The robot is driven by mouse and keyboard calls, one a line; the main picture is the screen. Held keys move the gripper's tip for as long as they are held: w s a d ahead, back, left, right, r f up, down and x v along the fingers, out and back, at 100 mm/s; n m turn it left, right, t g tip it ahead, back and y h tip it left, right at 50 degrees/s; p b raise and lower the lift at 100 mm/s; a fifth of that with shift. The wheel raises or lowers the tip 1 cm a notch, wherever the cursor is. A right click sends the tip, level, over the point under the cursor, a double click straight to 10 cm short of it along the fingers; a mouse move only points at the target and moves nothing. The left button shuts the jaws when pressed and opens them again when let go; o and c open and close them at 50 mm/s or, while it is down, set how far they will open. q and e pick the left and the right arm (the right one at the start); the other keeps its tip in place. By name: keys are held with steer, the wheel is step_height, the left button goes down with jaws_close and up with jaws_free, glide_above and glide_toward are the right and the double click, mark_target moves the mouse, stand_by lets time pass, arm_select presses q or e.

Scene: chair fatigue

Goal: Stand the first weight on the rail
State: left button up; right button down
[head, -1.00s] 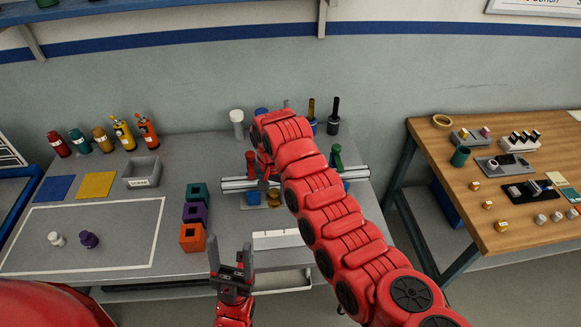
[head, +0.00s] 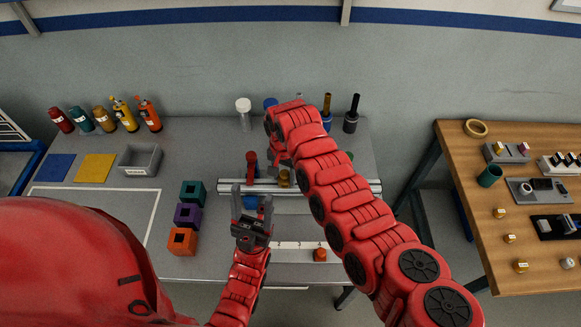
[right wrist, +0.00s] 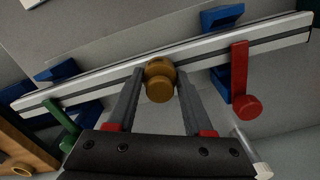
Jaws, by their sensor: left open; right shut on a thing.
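The pale metal rail (head: 345,187) runs across the middle of the grey table, and it crosses the right wrist view (right wrist: 85,88). My right gripper (right wrist: 161,73) is shut on a brass weight (right wrist: 160,85), which overlaps the rail from above. I cannot tell whether the weight touches the rail. In the head view the brass weight (head: 284,178) shows small at the rail, and the right arm covers much of that area. My left gripper (head: 252,200) is open and empty, fingers pointing toward the rail, in front of its left half.
A red clamp (right wrist: 242,80) and a green clamp (right wrist: 65,127) flank the weight along the rail. A numbered white strip (head: 290,246) with an orange-red piece (head: 320,255) lies in front. Green, purple and orange blocks (head: 183,241) stand left of my left gripper.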

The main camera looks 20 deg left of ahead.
steer(key=shift+w+d+f, duration=0.15)
steer(key=shift+w+d, duration=0.05)
steer(key=shift+w, duration=0.1)
steer(key=shift+s+a, duration=0.15)
steer(key=shift+s, duration=0.15)
steer(key=shift+s+a+b, duration=0.15)
steer(key=shift+s+b, duration=0.05)
steer(key=shift+b, duration=0.1)
steer(key=c, duration=0.7)
jaws_free()
steer(key=o, duration=0.4)
steer(key=shift+w+d, duration=0.2)
steer(key=shift+w, duration=0.05)
steer(key=shift+s+a, duration=0.1)
